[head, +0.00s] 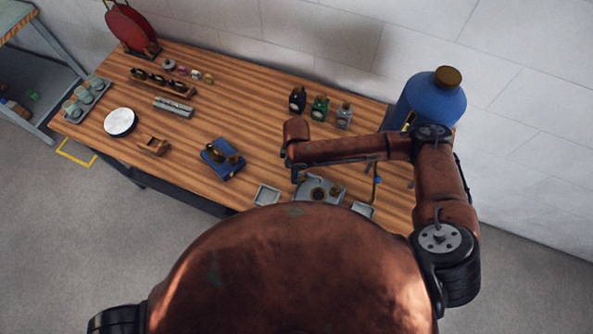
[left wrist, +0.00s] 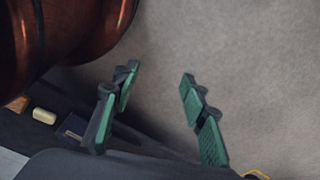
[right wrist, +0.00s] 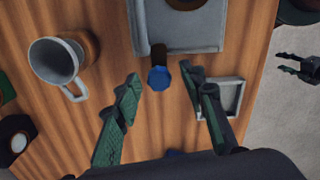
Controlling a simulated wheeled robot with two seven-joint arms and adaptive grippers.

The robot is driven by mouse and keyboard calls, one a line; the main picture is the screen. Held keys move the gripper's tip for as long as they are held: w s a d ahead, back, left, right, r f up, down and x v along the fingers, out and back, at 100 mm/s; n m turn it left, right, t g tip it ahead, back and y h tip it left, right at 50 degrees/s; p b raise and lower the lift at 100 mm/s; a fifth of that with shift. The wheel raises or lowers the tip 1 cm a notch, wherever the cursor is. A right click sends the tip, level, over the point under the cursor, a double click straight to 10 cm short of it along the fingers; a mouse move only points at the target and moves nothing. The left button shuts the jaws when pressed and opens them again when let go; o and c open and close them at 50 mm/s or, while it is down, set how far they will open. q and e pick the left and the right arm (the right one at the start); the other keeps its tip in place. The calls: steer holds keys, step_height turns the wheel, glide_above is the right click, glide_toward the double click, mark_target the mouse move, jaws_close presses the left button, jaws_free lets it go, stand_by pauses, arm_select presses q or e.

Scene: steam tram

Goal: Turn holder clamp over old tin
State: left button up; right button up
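A grey metal holder (head: 322,185) with round brown parts stands at the table's near edge. In the right wrist view the holder (right wrist: 190,28) has a dark handle ending in a blue knob (right wrist: 159,78). My right gripper (right wrist: 162,84) is open, its fingertips apart on either side of the knob; I cannot tell if they touch it. In the head view this gripper is mostly hidden by my forearm. My left gripper (left wrist: 160,76) is open and empty over the floor. I cannot clearly identify the old tin or the clamp.
A metal mug (right wrist: 52,62) and a small square tray (right wrist: 236,98) flank the knob. Several bottles (head: 320,107) and a large blue container (head: 437,98) stand behind. A blue block (head: 222,160) and a white plate (head: 120,122) lie to the left. The central tabletop has free room.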

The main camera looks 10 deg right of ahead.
steer(key=shift+w+a+f, duration=0.1)
steer(key=shift+w+a, duration=0.05)
steer(key=shift+w, duration=0.1)
steer(key=shift+c, duration=0.9)
steer(key=shift+s, duration=0.15)
steer(key=c, duration=0.5)
steer(key=shift+c, duration=1.4)
jaws_close()
steer(key=shift+r+n+p, duration=0.2)
steer(key=shift+n+p, duration=0.1)
steer(key=shift+p, duration=0.55)
arm_select(q)
steer(key=shift+s+a+r, duration=0.1)
steer(key=shift+s+r, duration=0.25)
steer(key=shift+s, duration=0.2)
steer(key=shift+s+r, duration=0.3)
steer(key=shift+s, duration=0.25)
arm_select(e)
steer(key=shift+f, duration=0.15)
